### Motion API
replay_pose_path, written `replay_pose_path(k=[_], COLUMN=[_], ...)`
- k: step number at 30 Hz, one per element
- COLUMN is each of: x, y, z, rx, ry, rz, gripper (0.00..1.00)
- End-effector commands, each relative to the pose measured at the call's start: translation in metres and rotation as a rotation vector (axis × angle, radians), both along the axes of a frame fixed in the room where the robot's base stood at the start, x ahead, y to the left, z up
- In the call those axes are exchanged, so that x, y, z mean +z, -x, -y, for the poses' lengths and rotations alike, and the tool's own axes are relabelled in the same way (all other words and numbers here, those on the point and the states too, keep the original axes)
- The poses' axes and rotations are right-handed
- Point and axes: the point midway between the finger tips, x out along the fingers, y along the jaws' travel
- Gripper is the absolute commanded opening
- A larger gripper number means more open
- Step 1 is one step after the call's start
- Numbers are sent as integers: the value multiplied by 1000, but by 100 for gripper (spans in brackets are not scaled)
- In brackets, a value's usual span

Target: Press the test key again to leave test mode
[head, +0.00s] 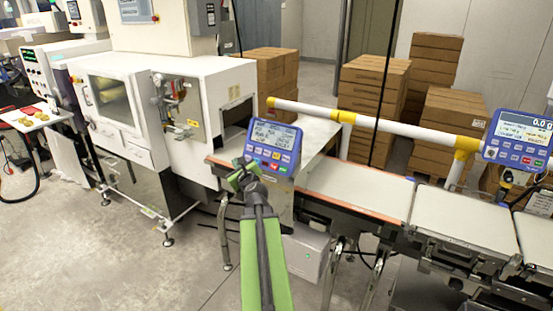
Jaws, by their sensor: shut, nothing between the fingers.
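A blue control panel (273,145) with a lit grey screen stands at the left end of the belt. Small buttons show below its screen, including a yellow one and a red one; their labels are too small to read. My gripper (241,168) is shut and empty at the panel's lower left side. I cannot tell whether its tips touch the panel. The gripper covers part of the panel's lower left corner. A second blue panel (519,138), with a screen reading about 0.0 and several keys, stands at the far right.
A white machine with a window (113,98) stands on the left. The belt (360,190) runs right behind my arm. A white and yellow rail (375,123) crosses above it. Cardboard boxes (372,95) are stacked behind. The grey floor (130,265) at front left is clear.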

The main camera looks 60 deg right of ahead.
Motion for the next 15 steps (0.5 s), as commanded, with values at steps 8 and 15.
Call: replay_pose_path(k=[8, 15], x=[13, 14], y=[69, 72], z=[62, 65], rx=[-214, -224], ry=[-132, -140], rz=[218, 231], gripper=[0, 0])
